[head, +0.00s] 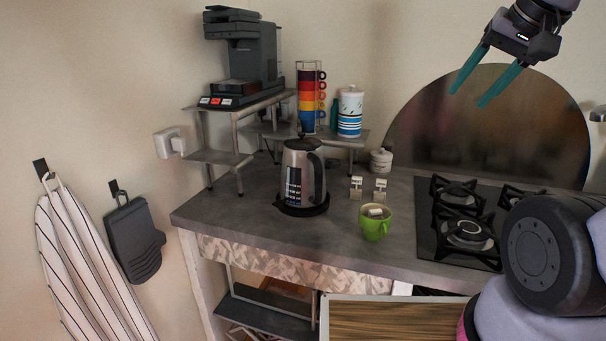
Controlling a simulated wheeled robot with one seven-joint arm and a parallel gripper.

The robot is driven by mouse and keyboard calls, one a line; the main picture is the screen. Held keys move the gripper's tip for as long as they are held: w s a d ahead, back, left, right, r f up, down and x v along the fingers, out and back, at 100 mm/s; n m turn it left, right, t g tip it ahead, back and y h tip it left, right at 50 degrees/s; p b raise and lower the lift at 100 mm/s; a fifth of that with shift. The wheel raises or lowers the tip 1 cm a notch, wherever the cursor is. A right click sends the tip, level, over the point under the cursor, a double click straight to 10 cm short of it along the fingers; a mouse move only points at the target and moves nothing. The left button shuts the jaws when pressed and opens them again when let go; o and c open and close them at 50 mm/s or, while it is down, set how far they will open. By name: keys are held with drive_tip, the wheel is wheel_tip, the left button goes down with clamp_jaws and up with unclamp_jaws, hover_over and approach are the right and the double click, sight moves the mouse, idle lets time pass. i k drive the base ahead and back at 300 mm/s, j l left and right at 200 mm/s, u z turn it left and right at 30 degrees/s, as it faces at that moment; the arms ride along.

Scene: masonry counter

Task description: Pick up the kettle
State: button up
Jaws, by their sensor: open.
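The kettle (298,172) is steel and black and stands upright on its dark base on the grey counter, left of the middle. Its dark handle is on its right side. My gripper (472,90) is high at the upper right, with two teal fingers spread apart and nothing between them. It is well above and to the right of the kettle, in front of a dark round panel. Nothing blocks the view of the kettle.
A green mug (374,228) stands right of the kettle, with two small tagged items behind it. A metal shelf (222,158) with a coffee machine (243,55) is at left. Stacked colored cups (310,98) and a white canister (350,112) stand behind. A gas hob (452,215) is at right.

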sight(302, 181)
drive_tip(key=j+z, duration=0.25)
drive_tip(key=j, duration=0.65)
drive_tip(key=j+z, duration=0.25)
drive_tip(key=j, duration=0.65)
drive_tip(key=i, duration=0.05)
